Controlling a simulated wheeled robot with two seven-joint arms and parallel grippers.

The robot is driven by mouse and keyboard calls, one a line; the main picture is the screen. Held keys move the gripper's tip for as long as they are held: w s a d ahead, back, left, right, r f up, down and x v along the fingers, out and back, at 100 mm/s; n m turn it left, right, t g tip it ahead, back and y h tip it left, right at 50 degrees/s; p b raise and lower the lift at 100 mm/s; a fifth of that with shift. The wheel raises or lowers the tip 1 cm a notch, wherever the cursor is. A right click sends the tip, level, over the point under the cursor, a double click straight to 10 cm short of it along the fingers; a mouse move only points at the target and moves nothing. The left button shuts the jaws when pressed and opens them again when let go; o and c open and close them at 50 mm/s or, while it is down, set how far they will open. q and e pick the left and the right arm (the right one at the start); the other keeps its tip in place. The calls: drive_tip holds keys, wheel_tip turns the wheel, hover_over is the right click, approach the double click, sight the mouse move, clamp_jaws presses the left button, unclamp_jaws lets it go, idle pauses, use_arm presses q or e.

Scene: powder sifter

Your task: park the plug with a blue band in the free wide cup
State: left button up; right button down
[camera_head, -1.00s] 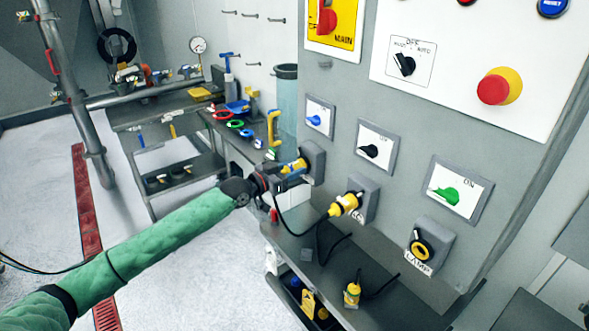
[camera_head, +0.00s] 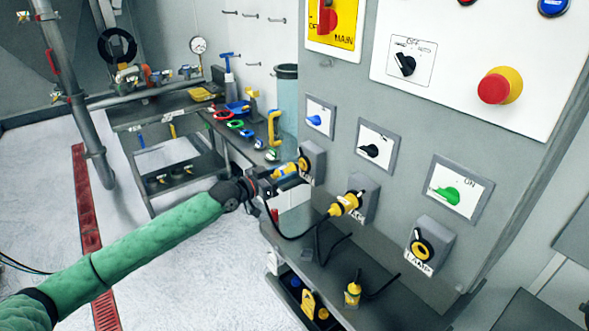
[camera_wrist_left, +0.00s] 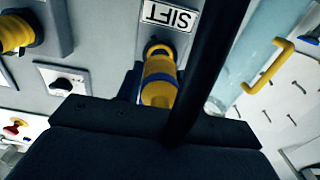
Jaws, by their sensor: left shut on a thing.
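The yellow plug with a blue band (camera_head: 285,171) is in my left gripper (camera_head: 270,178), in front of the leftmost panel socket (camera_head: 311,161). It points at the socket and appears drawn back from it, with the yellow ring showing. In the left wrist view the plug (camera_wrist_left: 159,78) lies just beyond the dark gripper body (camera_wrist_left: 150,115), below the SIFT label (camera_wrist_left: 171,14). A black cable runs from the plug. I cannot make out a free wide cup for certain. My right gripper is out of view.
A second plug (camera_head: 345,204) sits in the middle socket. The LAMP socket (camera_head: 421,246) at right is empty. A yellow plug (camera_head: 353,291) stands upright on the dark shelf (camera_head: 385,275) below. Loose cables cross that shelf. Tools lie on the bench behind.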

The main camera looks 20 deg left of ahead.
use_arm(q)
drive_tip(key=shift+v, duration=1.3)
